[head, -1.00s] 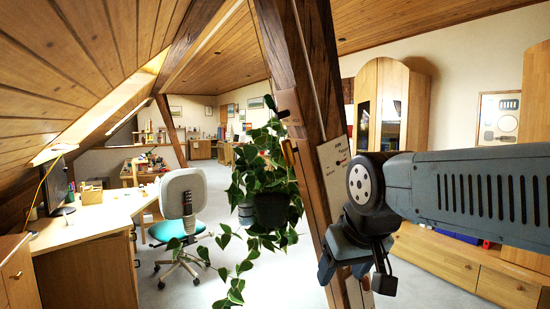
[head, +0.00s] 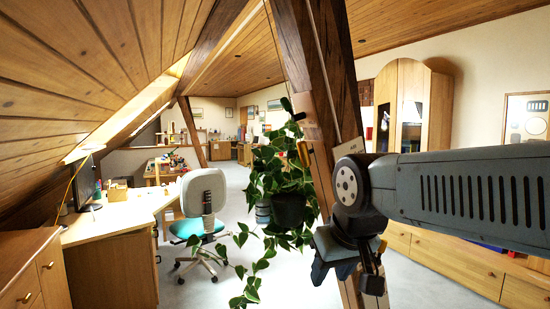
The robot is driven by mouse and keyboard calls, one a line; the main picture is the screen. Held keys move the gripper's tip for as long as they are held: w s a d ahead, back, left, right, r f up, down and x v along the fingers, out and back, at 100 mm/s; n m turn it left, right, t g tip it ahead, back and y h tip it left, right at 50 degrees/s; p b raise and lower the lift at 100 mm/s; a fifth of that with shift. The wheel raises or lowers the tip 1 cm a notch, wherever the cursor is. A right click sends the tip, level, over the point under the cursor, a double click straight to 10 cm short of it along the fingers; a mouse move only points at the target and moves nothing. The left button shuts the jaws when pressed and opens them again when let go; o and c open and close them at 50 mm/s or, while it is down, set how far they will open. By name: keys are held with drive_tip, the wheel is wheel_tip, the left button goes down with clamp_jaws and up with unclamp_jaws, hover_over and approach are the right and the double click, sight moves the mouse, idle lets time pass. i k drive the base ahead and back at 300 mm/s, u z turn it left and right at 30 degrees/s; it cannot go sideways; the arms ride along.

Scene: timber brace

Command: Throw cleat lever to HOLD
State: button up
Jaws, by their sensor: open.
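A dark timber brace (head: 310,60) slants down through the middle of the head view. A pale plate with print (head: 346,151) on the brace is mostly hidden behind my arm. My gripper (head: 346,278) points down in front of the brace's lower part, below and to the right of the lever and apart from it. It is open, with nothing seen between its fingers.
An office chair (head: 203,200) and a desk (head: 110,232) stand to the left. A wooden wardrobe (head: 437,110) and low drawers (head: 460,262) are at the right. Floor between is free.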

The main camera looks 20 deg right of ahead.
sight(285, 103)
drive_tip(key=u, duration=0.55)
drive_tip(key=i, duration=0.65)
drive_tip(key=z, duration=1.3)
